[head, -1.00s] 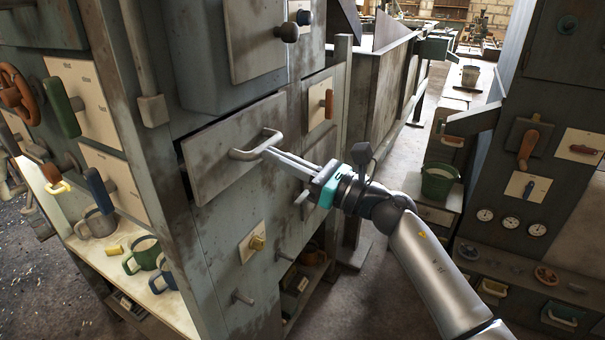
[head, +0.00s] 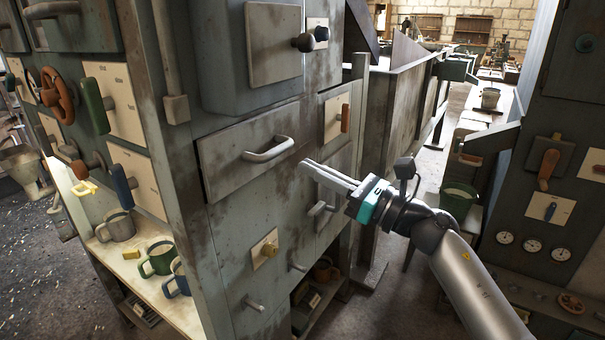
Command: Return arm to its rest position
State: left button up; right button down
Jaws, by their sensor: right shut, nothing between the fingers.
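My right gripper (head: 306,166) is shut and empty, its long grey fingers pointing left toward the grey cabinet. The fingertips are to the right of and a little below the curved metal handle (head: 268,149), apart from it. The handle is on a grey, stained drawer front (head: 225,162), which sits slightly proud of the cabinet face; I cannot tell how far. My right arm (head: 470,275) comes in from the lower right. My left gripper is not in view.
Mugs (head: 155,258) stand on a low shelf at left. A second panel (head: 575,110) with gauges stands at right. Open floor lies between.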

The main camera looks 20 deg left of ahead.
jog(key=f+v, duration=0.1)
jog(key=v, duration=0.8)
jog(key=w+d+f+m+t+h, duration=0.3)
jog(key=d+f+m+t+h, duration=0.15)
jog(key=f+m, duration=0.5)
jog(key=w+d+f+m+t+h, duration=0.3)
jog(key=d+f+m+t, duration=0.15)
jog(key=f+m, duration=0.45)
jog(key=s+d+f+m+g+h, duration=0.1)
jog(key=s+d+f+m+h, duration=0.2)
jog(key=f+m, duration=0.4)
jog(key=s+d+f+m+h, duration=0.1)
jog(key=d+f+m+h, duration=0.4)
jog(key=f, duration=0.5)
jog(key=s+d+f+m+g+h, duration=0.25)
jog(key=s+f+m, duration=0.25)
jog(key=s+f, duration=0.4)
jog(key=s+d+f+m+g+h, duration=0.1)
jog(key=s+d+f+m+g, duration=0.3)
jog(key=s+f, duration=0.45)
jog(key=s+d+f+m+g, duration=0.1)
jog(key=s+f+m, duration=0.3)
jog(key=s, duration=0.8)
jog(key=s+f+m+g+h, duration=0.1)
jog(key=s+f+m+g, duration=0.3)
jog(key=s, duration=0.7)
notch_tip(320, 180, down, 3)
jog(key=shift+s+d+r+m+g, duration=0.15)
jog(key=shift+s+d+m+g, duration=0.2)
jog(key=shift+s+d, duration=0.05)
